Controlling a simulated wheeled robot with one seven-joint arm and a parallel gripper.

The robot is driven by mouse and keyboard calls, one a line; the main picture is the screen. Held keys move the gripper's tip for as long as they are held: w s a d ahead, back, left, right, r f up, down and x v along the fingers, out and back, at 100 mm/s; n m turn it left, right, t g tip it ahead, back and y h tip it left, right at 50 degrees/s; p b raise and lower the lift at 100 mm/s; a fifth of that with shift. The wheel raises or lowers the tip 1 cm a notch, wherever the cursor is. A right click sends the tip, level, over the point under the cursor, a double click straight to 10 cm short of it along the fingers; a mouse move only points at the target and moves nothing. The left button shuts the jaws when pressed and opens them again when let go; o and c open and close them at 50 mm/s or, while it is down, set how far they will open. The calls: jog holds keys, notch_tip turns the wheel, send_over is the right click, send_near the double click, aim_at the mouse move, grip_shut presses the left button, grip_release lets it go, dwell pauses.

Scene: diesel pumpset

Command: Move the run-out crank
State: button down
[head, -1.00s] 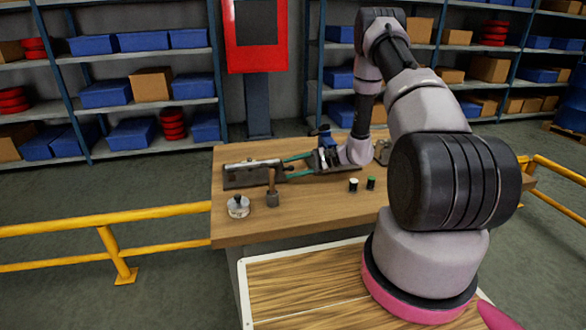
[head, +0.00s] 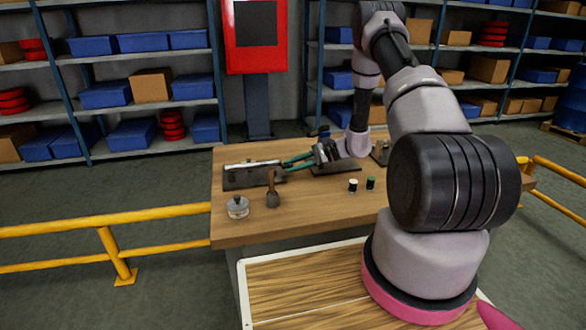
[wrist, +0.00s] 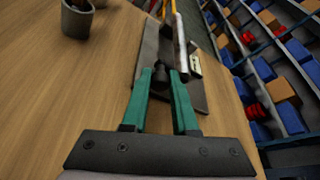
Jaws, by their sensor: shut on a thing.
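The run-out crank looks like a small dark grip (wrist: 162,74) joined to a pale metal bar (wrist: 180,45) in the wrist view. The bar lies along a dark base plate (wrist: 147,58) and also shows in the head view (head: 252,164). My gripper (wrist: 165,82) has its green fingers drawn together at the tips around the dark grip. In the head view my gripper (head: 286,163) reaches from the right to the plate's right end. The fingertips hide part of the grip, and its exact shape is too small to tell.
A dark cup with a wooden handle (head: 272,197) and a round metal piece (head: 238,207) stand in front of the plate. Two small dark cylinders, white-topped (head: 353,185) and green-topped (head: 371,183), stand to the right. Bare wooden tabletop (head: 310,210) lies between. Shelves stand behind.

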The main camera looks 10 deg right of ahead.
jog(key=shift+w+a+r, duration=0.1)
jog(key=shift+w+r, duration=0.05)
jog(key=c, duration=0.7)
grip_release()
jog(key=v, duration=1)
jog(key=shift+d+r, duration=0.1)
jog(key=shift+d, duration=0.3)
